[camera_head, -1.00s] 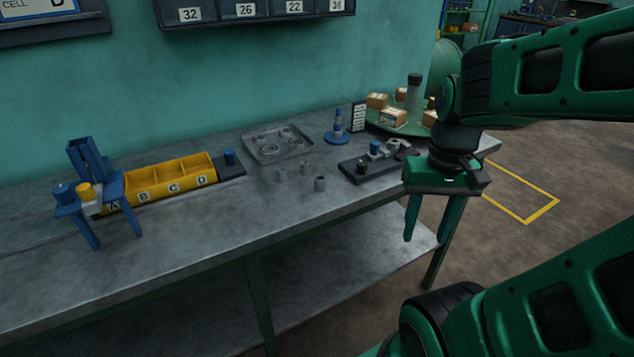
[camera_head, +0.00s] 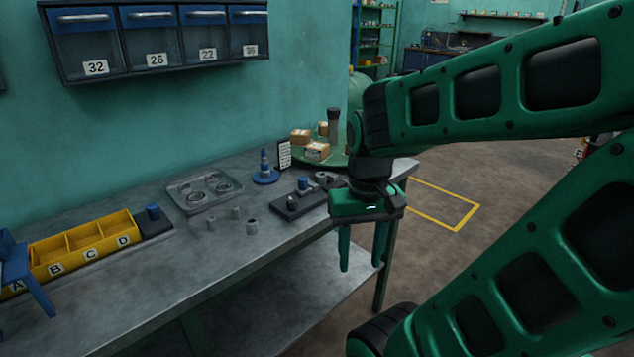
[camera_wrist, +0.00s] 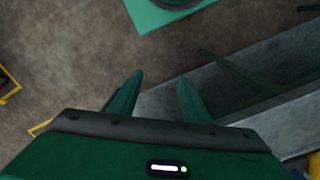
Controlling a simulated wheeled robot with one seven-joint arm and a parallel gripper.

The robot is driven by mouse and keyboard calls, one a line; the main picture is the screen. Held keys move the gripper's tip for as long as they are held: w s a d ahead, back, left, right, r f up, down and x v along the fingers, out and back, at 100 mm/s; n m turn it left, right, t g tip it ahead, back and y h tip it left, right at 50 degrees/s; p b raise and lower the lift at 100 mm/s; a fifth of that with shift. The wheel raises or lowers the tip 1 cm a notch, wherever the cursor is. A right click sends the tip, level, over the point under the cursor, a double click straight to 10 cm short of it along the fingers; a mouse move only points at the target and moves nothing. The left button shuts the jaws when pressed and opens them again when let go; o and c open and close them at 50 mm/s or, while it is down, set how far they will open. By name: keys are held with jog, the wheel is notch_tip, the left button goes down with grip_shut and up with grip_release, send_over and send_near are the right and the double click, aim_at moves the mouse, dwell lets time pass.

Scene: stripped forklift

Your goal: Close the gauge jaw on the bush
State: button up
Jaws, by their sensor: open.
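The gauge (camera_head: 296,204) is a dark block on the bench with a blue-topped post and grey parts on it. It lies just left of my gripper in the head view; its right end is close to or behind my gripper. I cannot make out the jaw's position or tell which part is the bush. Several loose grey bushes (camera_head: 252,227) stand on the bench to the left of the gauge. My gripper (camera_head: 360,268) is open and empty, pointing down in front of the bench's front edge. In the wrist view its two fingers (camera_wrist: 158,88) are apart with nothing between them.
A grey tray (camera_head: 205,205) with rings, a blue stepped cone (camera_head: 265,177) and a yellow bin row (camera_head: 52,268) share the bench (camera_head: 190,290). A green round stand (camera_head: 340,160) with boxes is at the bench's far right. Open floor lies right of the bench.

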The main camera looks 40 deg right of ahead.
jog(key=shift+s+d+r, duration=0.15)
jog(key=shift+d+r, duration=0.1)
jog(key=shift+r, duration=0.25)
grip_shut()
jog(key=w+a+r+n+t+h, duration=0.1)
jog(key=w+r+h, duration=0.1)
jog(key=w, duration=0.7)
jog(key=w+a+r+n+t+h, duration=0.1)
jog(key=w+r+h, duration=0.1)
jog(key=w, duration=0.8)
jog(key=w+a+r+n+t+h, duration=0.1)
jog(key=w+r, duration=0.3)
jog(key=w, duration=0.5)
jog(key=shift+w+r+t+h, duration=0.25)
jog(key=shift+w+t+h, duration=0.15)
jog(key=shift+h, duration=0.4)
